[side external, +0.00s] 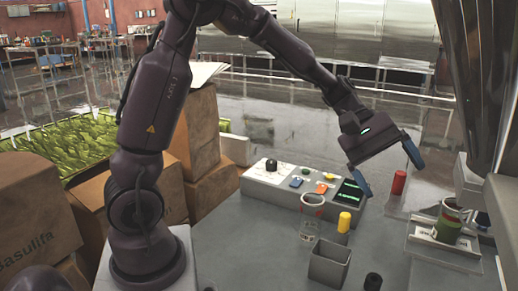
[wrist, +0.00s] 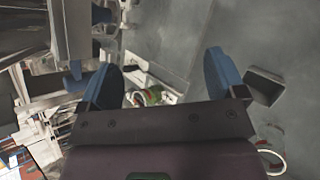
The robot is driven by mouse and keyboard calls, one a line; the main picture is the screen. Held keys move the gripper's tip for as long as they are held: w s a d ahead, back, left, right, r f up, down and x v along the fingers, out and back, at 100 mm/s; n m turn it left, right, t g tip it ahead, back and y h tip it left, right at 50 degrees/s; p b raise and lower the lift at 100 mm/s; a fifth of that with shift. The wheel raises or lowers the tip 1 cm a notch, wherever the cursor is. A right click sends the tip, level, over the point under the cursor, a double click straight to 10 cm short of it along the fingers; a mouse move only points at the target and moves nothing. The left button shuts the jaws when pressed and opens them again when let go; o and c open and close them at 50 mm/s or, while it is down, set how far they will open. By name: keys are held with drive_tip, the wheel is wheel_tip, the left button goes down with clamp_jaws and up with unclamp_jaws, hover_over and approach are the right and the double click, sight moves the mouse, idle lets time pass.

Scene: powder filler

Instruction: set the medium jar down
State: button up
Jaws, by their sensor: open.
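A jar with a green band and some brown-red (side external: 447,224) stands upright on the platform of the filling machine at the right. It also shows in the wrist view (wrist: 148,97), partly hidden behind my gripper body. A clear, empty-looking jar with a red-marked rim (side external: 311,222) stands on the table near the control panel. It shows cut off at the lower right of the wrist view (wrist: 271,160). I cannot tell for sure which is the medium one. My gripper (side external: 395,184) is open and empty, in the air left of the machine; its blue fingers (wrist: 163,61) are wide apart.
A red cylinder (side external: 398,183) stands farther back. A control panel (side external: 300,190) lies behind them. Cardboard boxes (side external: 37,228) are at left.

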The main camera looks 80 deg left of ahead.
drive_tip(key=s+a+r+m+t+y, duration=0.1)
drive_tip(key=s+m+y, duration=0.4)
drive_tip(key=s, duration=0.5)
drive_tip(key=s+a+r+m+t+y, duration=0.1)
drive_tip(key=s+a+r+m+y, duration=0.2)
drive_tip(key=s+m, duration=0.4)
drive_tip(key=s+a+y, duration=0.1)
drive_tip(key=s, duration=0.3)
drive_tip(key=shift+s+a+t+y, duration=0.15)
drive_tip(key=shift+s+t+y, duration=0.15)
drive_tip(key=shift+y, duration=0.1)
